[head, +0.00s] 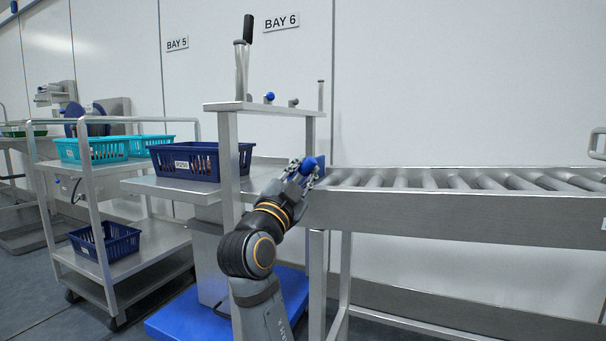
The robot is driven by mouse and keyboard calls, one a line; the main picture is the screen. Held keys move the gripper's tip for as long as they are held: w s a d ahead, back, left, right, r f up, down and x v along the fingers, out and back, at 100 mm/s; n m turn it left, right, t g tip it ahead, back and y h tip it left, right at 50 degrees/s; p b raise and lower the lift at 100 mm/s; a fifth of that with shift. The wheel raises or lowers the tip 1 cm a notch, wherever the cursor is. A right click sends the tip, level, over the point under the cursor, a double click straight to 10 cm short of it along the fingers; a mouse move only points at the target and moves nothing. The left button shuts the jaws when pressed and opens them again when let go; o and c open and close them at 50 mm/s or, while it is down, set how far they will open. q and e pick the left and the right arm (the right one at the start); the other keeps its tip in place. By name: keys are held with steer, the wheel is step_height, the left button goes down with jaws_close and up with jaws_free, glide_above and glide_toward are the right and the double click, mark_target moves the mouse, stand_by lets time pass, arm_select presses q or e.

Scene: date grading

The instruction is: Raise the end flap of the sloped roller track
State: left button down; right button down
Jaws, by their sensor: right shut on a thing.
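The sloped roller track (440,208) runs from the middle of the view to the right edge, with metal rollers between steel side rails. A blue flap (319,163) stands at its left end, mostly hidden behind my gripper. My right gripper (305,170) is at that end of the track, shut on a blue knob (308,165) beside the flap. The fingers cover part of the knob, and I cannot tell how it joins the flap. My left gripper is not in view.
A dark blue crate (185,163) sits on a steel table left of the track. A steel frame (229,150) with a shelf and upright levers stands close beside my right arm. A trolley (88,190) with turquoise and blue crates stands farther left.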

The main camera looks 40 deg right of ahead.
steer(key=c, duration=1.1)
jaws_free()
steer(key=shift+c, duration=0.2)
step_height(320, 180, up, 10)
